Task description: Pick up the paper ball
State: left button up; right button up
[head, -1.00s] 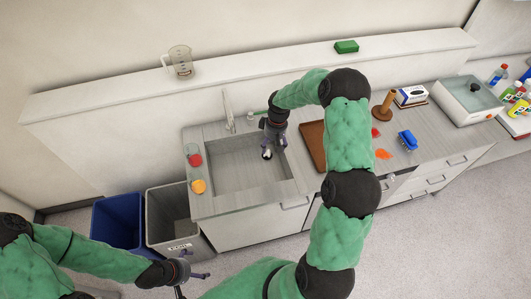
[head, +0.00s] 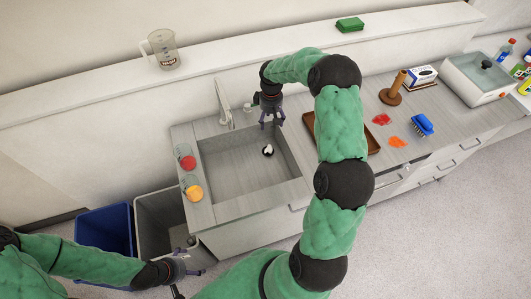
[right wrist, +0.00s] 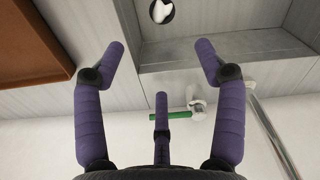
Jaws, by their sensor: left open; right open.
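The paper ball (head: 267,149) is a small white crumpled lump on the floor of the grey sink (head: 235,176), at its dark round drain. It also shows at the top edge of the right wrist view (right wrist: 161,12), partly cut off. My right gripper (head: 271,121) is open and empty above the back right of the sink, apart from the ball. Its spread purple fingers (right wrist: 160,62) hold nothing. My left gripper (head: 197,272) is open and empty at the lower left, low in front of the counter and far from the ball.
A tap (head: 223,103) stands behind the sink. Red (head: 186,161) and orange (head: 193,188) samples sit at its left. A brown tray (head: 312,128) lies at its right, partly behind my arm. Blue (head: 104,230) and grey (head: 157,222) bins stand left of the counter.

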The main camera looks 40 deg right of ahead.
jog(key=b, duration=0.9)
send_over(269, 148)
jog(key=f, duration=1.1)
jog(key=shift+w+f, duration=0.1)
jog(key=shift+w, duration=0.15)
notch_tip(269, 148, down, 6)
jog(key=shift+r+b, duration=0.15)
jog(key=shift+b, duration=0.55)
notch_tip(269, 148, down, 5)
jog(key=shift+s+f+b, duration=0.1)
jog(key=shift+b, duration=0.55)
jog(key=c, duration=1)
